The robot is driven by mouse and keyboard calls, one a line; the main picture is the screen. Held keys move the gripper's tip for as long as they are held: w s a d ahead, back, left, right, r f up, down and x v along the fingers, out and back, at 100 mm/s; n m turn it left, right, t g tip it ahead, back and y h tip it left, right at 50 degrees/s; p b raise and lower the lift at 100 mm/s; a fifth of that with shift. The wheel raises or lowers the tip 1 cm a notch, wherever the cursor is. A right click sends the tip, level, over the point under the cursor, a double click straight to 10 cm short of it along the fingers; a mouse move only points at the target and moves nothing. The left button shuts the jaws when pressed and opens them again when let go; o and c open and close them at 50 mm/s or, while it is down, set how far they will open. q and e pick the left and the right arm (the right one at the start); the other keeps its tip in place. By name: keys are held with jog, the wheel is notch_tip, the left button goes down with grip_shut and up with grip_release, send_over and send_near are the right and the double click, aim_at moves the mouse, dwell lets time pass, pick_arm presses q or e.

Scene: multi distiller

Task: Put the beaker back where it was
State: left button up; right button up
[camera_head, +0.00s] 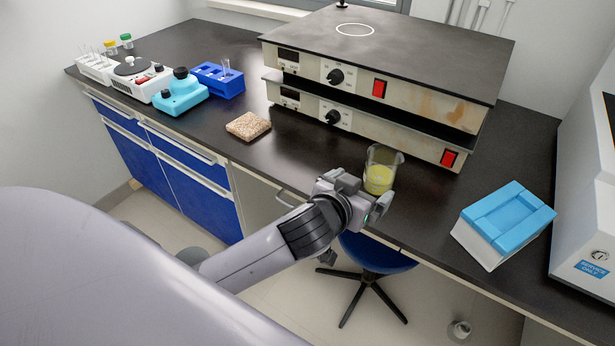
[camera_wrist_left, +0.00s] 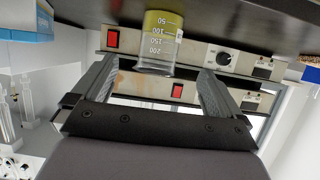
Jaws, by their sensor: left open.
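A glass beaker (camera_head: 380,178) with yellow liquid stands upright on the black bench top near its front edge, in front of the stacked hot-plate units. My left gripper (camera_head: 366,194) is at the bench's front edge, just on the near side of the beaker. The left wrist view is upside down; there the beaker (camera_wrist_left: 160,45) shows its volume marks, beyond and roughly between the spread fingers of the left gripper (camera_wrist_left: 155,90). The jaws are open and hold nothing. My right gripper is not in view.
Two stacked units (camera_head: 360,95) stand behind; the top one has a white circle (camera_head: 355,30). A blue-and-white box (camera_head: 505,222) is at right, a cork-like pad (camera_head: 248,126) at left. A blue tube rack (camera_head: 218,80) and small devices stand farther left. A stool (camera_head: 375,258) is below.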

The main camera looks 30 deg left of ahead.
pick_arm(q)
jog(key=s+a+f+g, duration=0.1)
jog(key=s+a+f, duration=0.1)
jog(key=s+f, duration=0.7)
jog(key=s+a+f+m+g+h, duration=0.1)
jog(key=s+a+f, duration=0.2)
jog(key=s+f, duration=0.7)
jog(key=shift+s+f+m+g, duration=0.2)
jog(key=shift+s+m+g, duration=0.15)
jog(key=shift+s, duration=0.35)
jog(key=shift+r+p, duration=1.05)
